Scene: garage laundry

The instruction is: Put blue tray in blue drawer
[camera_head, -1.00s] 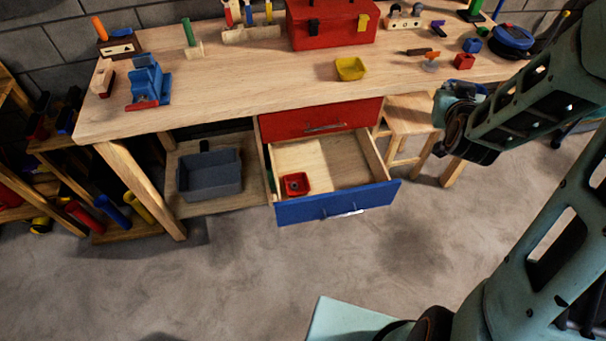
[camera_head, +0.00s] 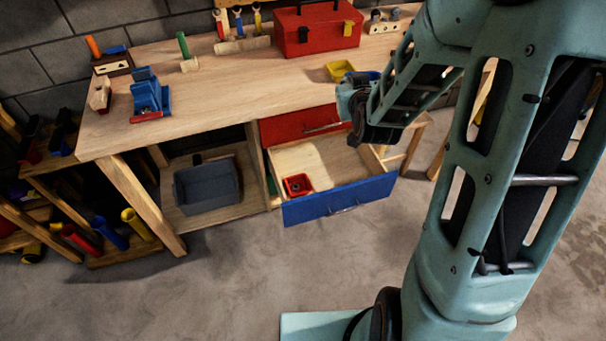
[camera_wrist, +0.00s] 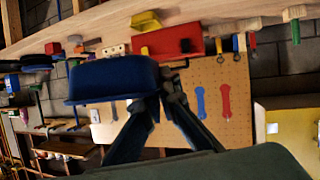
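In the wrist view my gripper (camera_wrist: 163,84) is closed on the rim of the blue tray (camera_wrist: 110,78), which is held in the air. In the head view only a sliver of the blue tray (camera_head: 373,75) shows behind my wrist, beside the yellow tray; my fingers are hidden there. The blue drawer (camera_head: 340,201) stands pulled open under the workbench, below and left of my wrist. A small red tray (camera_head: 297,185) sits in its front left part, and the wooden floor of the drawer is otherwise bare where visible.
A shut red drawer (camera_head: 300,126) is directly above the open one. The workbench (camera_head: 230,95) carries a yellow tray (camera_head: 340,69), a red toolbox (camera_head: 318,27) and a blue toy (camera_head: 148,98). A grey bin (camera_head: 207,187) stands on the lower shelf, left of the drawer.

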